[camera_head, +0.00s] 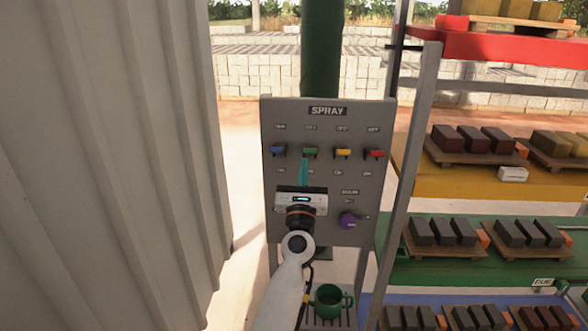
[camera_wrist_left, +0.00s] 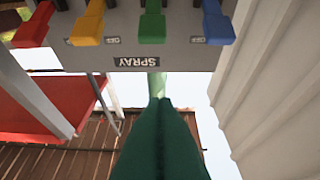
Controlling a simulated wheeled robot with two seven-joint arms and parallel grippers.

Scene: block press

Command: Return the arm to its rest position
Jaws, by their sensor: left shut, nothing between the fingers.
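My left gripper (camera_head: 304,168) is in front of the grey SPRAY panel (camera_head: 290,230), its teal fingers shut with nothing between them. In the head view the fingertips are just below the green lever (camera_head: 310,150); whether they touch it I cannot tell. The shut fingers show as a dark tapered shape in the wrist view (camera_wrist_left: 160,110), which is upside down. A blue lever (camera_head: 278,150), a yellow lever (camera_head: 343,153) and a red lever (camera_head: 375,154) share the row. A purple knob (camera_head: 348,220) is lower right. My right gripper is not in view.
A ribbed pale wall (camera_head: 110,160) stands close on the left. A shelf rack (camera_head: 440,195) with several trays of blocks stands close on the right. A green post (camera_head: 322,50) rises behind the panel.

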